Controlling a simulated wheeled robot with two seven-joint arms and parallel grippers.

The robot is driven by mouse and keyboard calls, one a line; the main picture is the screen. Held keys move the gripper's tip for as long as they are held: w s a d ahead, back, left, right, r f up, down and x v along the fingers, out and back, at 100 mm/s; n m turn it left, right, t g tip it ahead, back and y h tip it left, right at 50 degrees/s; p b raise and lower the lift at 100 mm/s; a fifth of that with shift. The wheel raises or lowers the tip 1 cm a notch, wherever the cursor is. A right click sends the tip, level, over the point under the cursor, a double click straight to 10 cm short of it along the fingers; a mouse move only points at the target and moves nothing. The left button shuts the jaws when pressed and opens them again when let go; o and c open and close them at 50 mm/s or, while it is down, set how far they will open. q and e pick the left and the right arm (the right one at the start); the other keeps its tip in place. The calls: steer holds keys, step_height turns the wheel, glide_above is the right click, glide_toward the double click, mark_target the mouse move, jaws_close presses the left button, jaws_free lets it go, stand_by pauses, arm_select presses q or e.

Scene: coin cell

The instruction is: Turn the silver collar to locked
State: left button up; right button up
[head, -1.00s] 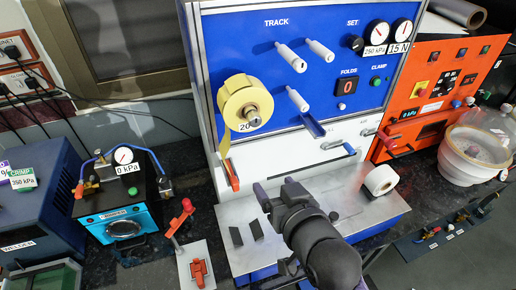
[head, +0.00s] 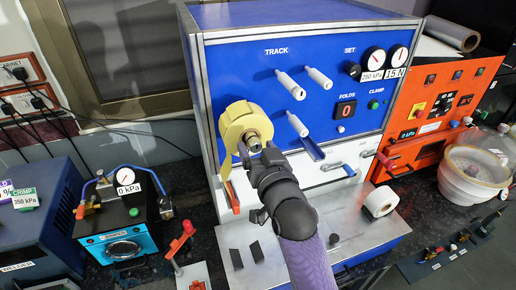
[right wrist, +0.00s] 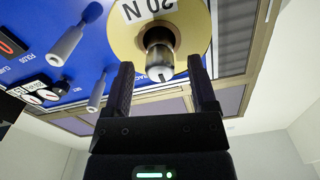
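The silver collar (head: 253,142) is at the hub of the yellow roll (head: 236,122) on the blue machine's front. In the right wrist view the collar (right wrist: 159,60) points toward the camera, below a label reading 20 N. My right gripper (head: 262,156) is just in front of the collar. In the right wrist view my right gripper (right wrist: 160,85) is open, with one finger on each side of the collar's end and gaps between. The fingers do not appear to touch it. My left gripper is not in view.
White handles (head: 297,124) stick out from the blue panel (head: 290,70) right of the roll. A white tape roll (head: 380,202) and two dark strips (head: 236,259) lie on the grey plate below. A red-handled lever (head: 187,229) stands at left.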

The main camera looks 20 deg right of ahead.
jaws_close()
steer(key=n+p, duration=0.2)
steer(key=n, duration=0.1)
steer(key=shift+r+p, duration=0.15)
steer(key=shift+p, duration=0.15)
steer(key=n+p, duration=0.2)
steer(key=n, duration=0.3)
steer(key=n+p, duration=0.1)
steer(key=n, duration=0.6)
steer(key=n+p, duration=0.1)
steer(key=n, duration=0.1)
steer(key=shift+f+n, duration=0.2)
steer(key=shift+n, duration=0.2)
stand_by(0.4)
